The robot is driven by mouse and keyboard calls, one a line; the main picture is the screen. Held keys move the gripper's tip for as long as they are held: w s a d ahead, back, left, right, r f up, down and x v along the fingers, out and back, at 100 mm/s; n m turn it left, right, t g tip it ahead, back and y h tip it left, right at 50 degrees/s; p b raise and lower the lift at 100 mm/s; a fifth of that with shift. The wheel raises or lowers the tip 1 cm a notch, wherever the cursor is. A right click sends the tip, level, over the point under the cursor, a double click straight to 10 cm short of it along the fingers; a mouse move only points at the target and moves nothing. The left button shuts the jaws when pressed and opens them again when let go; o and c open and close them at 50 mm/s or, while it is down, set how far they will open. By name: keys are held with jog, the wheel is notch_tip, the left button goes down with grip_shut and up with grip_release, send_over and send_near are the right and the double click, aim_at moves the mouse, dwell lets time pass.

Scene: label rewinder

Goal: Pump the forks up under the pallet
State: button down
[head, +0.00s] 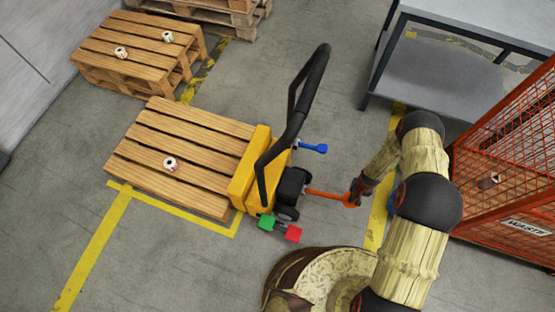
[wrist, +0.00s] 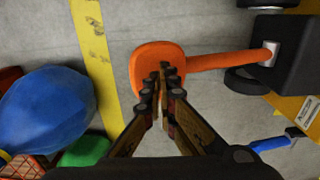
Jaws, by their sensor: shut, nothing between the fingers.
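A yellow pallet truck (head: 252,172) with a tall black handle (head: 292,127) stands at the right end of a wooden pallet (head: 179,150). An orange lever (head: 326,195) sticks out from it to the right, and its flat orange end pad shows in the wrist view (wrist: 155,72). My gripper (head: 356,190) is shut and empty at that pad; in the wrist view its fingertips (wrist: 165,72) overlap the pad. I cannot tell if they touch it. The truck also has a blue pedal (head: 314,148), a green pedal (head: 267,222) and a red pedal (head: 293,234). The forks are hidden under the pallet.
A label roll (head: 170,164) lies on the pallet. Stacked pallets with two rolls (head: 134,60) stand behind. A grey table (head: 440,75) and an orange mesh waste cage (head: 508,180) stand at the right. Yellow floor lines mark bare floor at the lower left.

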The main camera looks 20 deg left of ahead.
jog(key=shift+f, duration=0.1)
notch_tip(320, 180, down, 9)
jog(key=b, duration=0.8)
notch_tip(320, 180, up, 9)
jog(key=p, duration=0.6)
jog(key=shift+a, duration=0.15)
jog(key=shift+r+p, duration=0.55)
jog(key=shift+r, duration=0.1)
notch_tip(320, 180, up, 6)
jog(key=p, duration=0.3)
jog(key=shift+p, duration=0.3)
jog(key=shift+s, duration=0.1)
